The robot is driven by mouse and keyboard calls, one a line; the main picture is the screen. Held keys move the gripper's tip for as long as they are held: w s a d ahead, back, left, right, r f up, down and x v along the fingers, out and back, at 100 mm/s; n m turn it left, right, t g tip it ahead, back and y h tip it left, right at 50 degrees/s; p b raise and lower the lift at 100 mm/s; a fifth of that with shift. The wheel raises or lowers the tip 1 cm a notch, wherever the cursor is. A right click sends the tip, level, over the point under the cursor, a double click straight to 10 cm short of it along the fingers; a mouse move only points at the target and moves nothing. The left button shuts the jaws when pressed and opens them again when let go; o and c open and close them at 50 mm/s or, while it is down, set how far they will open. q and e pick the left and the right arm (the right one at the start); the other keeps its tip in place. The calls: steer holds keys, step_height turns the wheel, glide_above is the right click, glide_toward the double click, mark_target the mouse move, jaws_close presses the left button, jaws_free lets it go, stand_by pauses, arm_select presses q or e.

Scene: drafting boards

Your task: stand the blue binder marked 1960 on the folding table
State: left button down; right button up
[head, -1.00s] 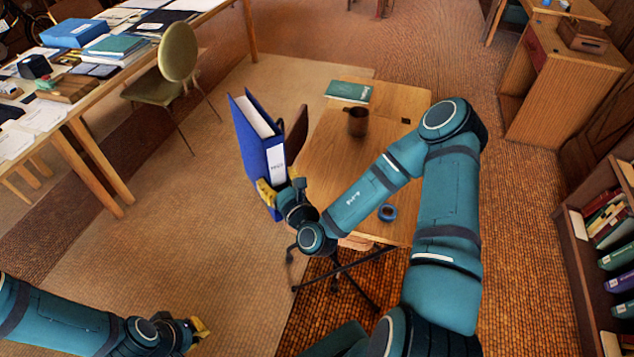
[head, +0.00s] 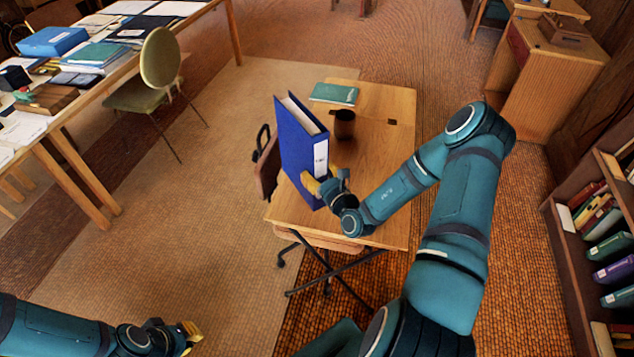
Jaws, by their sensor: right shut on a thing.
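The blue binder (head: 303,143) is upright, with a white spine label whose print is too small to read surely. My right gripper (head: 318,186) is shut on the lower part of its spine. The binder is over the left part of the wooden folding table (head: 385,160); I cannot tell whether its bottom edge touches the top. My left gripper (head: 192,335) is low at the bottom left, away from the table, with nothing seen in it; its opening is not clear.
A dark mug (head: 344,124) and a green book (head: 334,93) are on the table's far part. A brown chair back or case (head: 267,165) is at its left edge. A long cluttered table (head: 110,75) is at left, a bookshelf (head: 568,260) at right.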

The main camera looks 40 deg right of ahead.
step_height(320, 180, down, 4)
steer(key=shift+r+b, duration=0.2)
steer(key=shift+b, duration=0.2)
steer(key=o, duration=1.3)
